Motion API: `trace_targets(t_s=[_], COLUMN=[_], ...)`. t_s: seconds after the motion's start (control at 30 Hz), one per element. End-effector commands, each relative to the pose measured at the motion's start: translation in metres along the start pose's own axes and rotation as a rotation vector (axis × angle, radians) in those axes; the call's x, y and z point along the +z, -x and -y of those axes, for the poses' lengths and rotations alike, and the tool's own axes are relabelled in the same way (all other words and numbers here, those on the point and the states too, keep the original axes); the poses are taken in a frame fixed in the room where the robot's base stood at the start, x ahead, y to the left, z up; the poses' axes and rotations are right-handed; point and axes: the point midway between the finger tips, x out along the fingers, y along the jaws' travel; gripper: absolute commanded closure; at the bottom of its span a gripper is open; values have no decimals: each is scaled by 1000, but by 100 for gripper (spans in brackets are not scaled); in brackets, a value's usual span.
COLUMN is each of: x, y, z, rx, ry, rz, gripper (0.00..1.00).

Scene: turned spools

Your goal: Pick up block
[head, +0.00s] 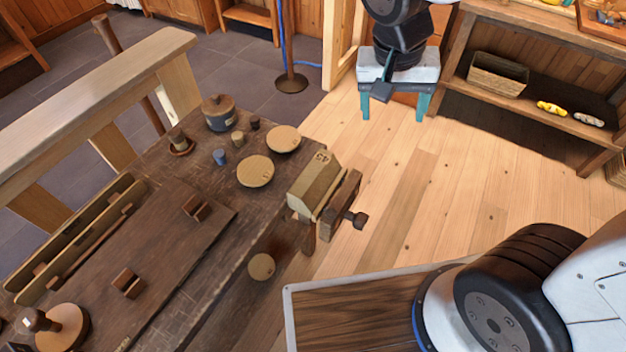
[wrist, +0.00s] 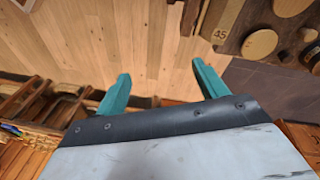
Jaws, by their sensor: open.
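A pale wooden block (head: 313,180) marked "45", with a sloped top, sits at the right end of the workbench by the vise. It also shows at the top right of the wrist view (wrist: 222,24), partly cut off by the frame edge. My gripper (head: 394,106) has teal fingers spread apart with nothing between them. It hangs over the wooden floor, beyond the bench and well apart from the block. In the wrist view the open fingers (wrist: 160,76) have bare floor between them, and the block lies up and right of them.
The dark workbench (head: 190,255) carries two round wooden discs (head: 255,171), a lidded pot (head: 217,113), small spools and two small dark wooden blocks (head: 195,207). The vise (head: 340,205) juts out beside the marked block. A shelf (head: 540,105) stands at right. Floor between is clear.

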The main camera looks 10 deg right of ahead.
Motion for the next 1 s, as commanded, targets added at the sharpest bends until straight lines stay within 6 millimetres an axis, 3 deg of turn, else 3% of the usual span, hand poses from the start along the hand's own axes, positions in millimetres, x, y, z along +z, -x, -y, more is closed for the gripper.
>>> trace_targets(t_s=[0.03,0.2,0.4,0.6,1.0], x=[-3,-2,17,28,16], y=[-16,-65,-114,-136,-184], z=[24,99,162,184,180], rx=[21,47,47,43,44], ry=[-13,-101,-170,-202,-208], rz=[-2,-42,-74,-83,-82], gripper=[29,29,29,29,29])
